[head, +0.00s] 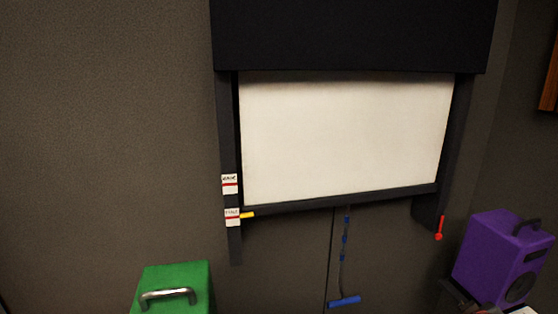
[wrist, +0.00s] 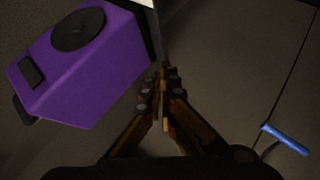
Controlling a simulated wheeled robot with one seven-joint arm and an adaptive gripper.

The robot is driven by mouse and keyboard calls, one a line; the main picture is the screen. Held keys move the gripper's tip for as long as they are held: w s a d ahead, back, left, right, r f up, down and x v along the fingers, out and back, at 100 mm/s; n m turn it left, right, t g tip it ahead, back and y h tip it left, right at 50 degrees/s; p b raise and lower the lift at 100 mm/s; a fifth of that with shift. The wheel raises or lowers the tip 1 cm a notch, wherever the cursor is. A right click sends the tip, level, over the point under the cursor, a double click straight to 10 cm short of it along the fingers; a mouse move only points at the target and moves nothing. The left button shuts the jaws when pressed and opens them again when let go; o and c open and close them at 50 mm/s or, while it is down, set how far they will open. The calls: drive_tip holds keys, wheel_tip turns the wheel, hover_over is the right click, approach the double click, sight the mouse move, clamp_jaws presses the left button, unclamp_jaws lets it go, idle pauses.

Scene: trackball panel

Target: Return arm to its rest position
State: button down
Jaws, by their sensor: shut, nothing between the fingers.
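My gripper (wrist: 163,85) shows in the wrist view with its two fingers together and nothing between them. It is apart from the purple box (wrist: 85,60), which lies to its left in that view, and from the blue handle (wrist: 286,139) at the lower right. In the head view, something of my arm may show at the lower right edge, but my gripper cannot be made out there.
A white panel (head: 345,135) in a dark frame is on the wall. A red lever (head: 440,229), a yellow lever (head: 247,215) and a hanging blue handle (head: 345,301) are around it. A green box (head: 180,276) stands lower left, the purple box (head: 493,258) right.

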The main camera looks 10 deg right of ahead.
drive_tip(key=s+a+m+g+y, duration=0.25)
drive_tip(key=s+a, duration=0.25)
drive_tip(key=a, duration=0.5)
drive_tip(key=s+a+m+g+y, duration=0.2)
drive_tip(key=s+a+m+g, duration=0.15)
drive_tip(key=s+a, duration=0.45)
drive_tip(key=a+r+n+t+y, duration=0.1)
drive_tip(key=a+r, duration=0.2)
drive_tip(key=a, duration=0.6)
drive_tip(key=a+r+n+t+y, duration=0.1)
drive_tip(key=a+r+n, duration=0.1)
drive_tip(key=a, duration=0.8)
drive_tip(key=shift+s+a+r+t, duration=0.2)
drive_tip(key=shift+s+r+t, duration=0.2)
drive_tip(key=shift+r, duration=0.5)
